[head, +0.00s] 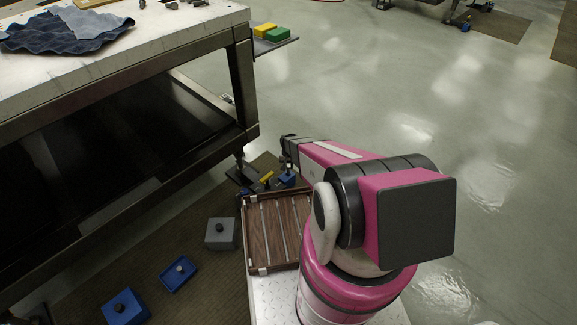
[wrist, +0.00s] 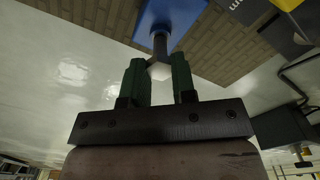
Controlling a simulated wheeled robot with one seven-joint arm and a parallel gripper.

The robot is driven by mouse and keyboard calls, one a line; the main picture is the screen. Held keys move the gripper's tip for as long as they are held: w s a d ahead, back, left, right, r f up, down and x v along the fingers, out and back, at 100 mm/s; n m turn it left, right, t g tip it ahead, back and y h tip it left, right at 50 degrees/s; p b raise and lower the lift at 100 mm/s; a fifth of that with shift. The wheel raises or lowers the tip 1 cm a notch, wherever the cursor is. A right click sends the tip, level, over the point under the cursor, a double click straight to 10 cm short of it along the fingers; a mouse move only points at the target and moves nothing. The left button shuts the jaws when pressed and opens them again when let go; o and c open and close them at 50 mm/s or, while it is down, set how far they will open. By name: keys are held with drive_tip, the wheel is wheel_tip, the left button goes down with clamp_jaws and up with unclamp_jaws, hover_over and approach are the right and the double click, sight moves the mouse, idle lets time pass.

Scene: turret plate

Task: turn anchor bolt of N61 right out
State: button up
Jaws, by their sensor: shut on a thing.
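The anchor bolt has a pale hexagonal head (wrist: 159,71) and a dark shank (wrist: 160,44) that meets a blue block (wrist: 172,14) in the wrist view. My gripper (wrist: 158,62) has its two green fingers on either side of the bolt head, shut on it. In the head view my gripper (head: 289,153) is low by the table's near leg, above a small blue block (head: 286,180); the bolt is hidden there. I cannot read an N61 mark.
A wooden tray (head: 251,244) lies in front of me.

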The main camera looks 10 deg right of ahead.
drive_tip(key=shift+r, duration=3.35)
